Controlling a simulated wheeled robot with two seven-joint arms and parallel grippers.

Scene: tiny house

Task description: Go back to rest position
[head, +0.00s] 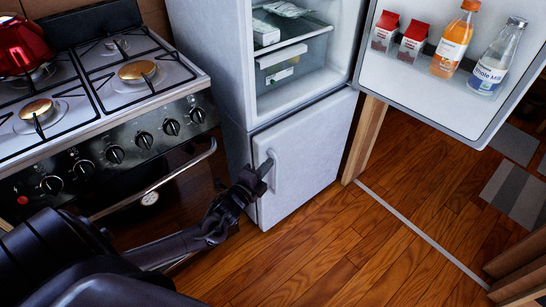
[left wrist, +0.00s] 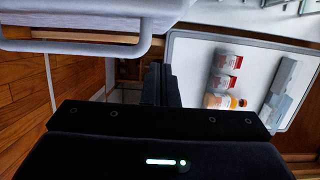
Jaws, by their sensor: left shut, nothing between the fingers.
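My left gripper (head: 262,170) is black and shut, with nothing visible between its fingers. It also shows in the left wrist view (left wrist: 161,84). In the head view its fingertips overlap the edge of the vertical handle (head: 272,175) on the fridge's closed lower door (head: 307,150). I cannot tell whether they touch it. In the left wrist view a pale handle bar (left wrist: 80,47) runs beyond the gripper at the upper left. My right gripper is not in view.
The fridge's upper door (head: 440,85) stands wide open to the right, holding red cartons (head: 413,40), an orange bottle (head: 455,38) and a milk bottle (head: 497,58). A stove (head: 105,100) with a red kettle (head: 22,45) stands left. Wooden floor (head: 345,245) is clear in front.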

